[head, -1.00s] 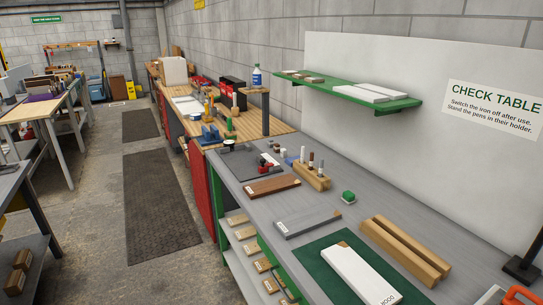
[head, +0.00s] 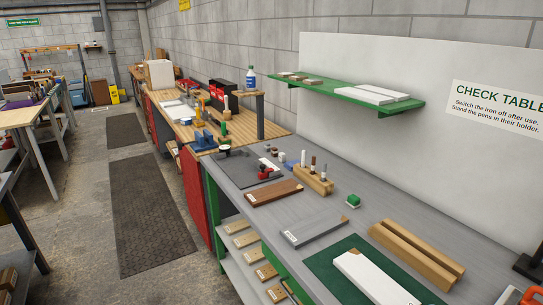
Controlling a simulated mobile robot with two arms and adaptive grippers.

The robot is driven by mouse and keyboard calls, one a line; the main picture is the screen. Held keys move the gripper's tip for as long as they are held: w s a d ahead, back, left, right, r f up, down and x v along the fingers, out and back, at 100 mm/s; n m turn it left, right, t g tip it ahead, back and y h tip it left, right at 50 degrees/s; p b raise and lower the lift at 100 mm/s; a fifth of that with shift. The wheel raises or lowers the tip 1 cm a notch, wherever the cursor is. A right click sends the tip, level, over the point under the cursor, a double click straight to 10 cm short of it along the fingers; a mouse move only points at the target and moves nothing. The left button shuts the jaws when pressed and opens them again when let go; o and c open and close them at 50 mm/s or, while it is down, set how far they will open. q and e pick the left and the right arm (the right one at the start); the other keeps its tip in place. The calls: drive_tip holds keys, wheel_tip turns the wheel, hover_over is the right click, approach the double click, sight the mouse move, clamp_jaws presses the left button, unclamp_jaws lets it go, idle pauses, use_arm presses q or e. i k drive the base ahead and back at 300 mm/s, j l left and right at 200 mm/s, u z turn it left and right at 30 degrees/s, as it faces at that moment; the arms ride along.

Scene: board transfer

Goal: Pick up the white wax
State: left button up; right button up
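Several small items stand at the far part of the grey check table (head: 330,228). Among them are a pale flat piece (head: 268,162) on a dark board (head: 236,172), a small bluish-white block (head: 282,157) and a pale upright stick (head: 303,158) by the wooden pen holder (head: 316,181). They are too small for me to tell which one is the white wax. A red item (head: 264,172) sits close by on the dark board. Neither of my grippers shows in the head view.
A brown board (head: 273,193), a grey board (head: 312,230), a green block (head: 353,201) and wooden rails (head: 416,254) lie on the table. A white board (head: 372,278) lies on a green mat (head: 318,263). A green shelf (head: 345,92) hangs above. The aisle with dark mats (head: 152,215) is clear.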

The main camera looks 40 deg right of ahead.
sight(282, 156)
drive_tip(key=i, duration=3.25)
drive_tip(key=j+u, duration=0.05)
drive_tip(key=j, duration=0.05)
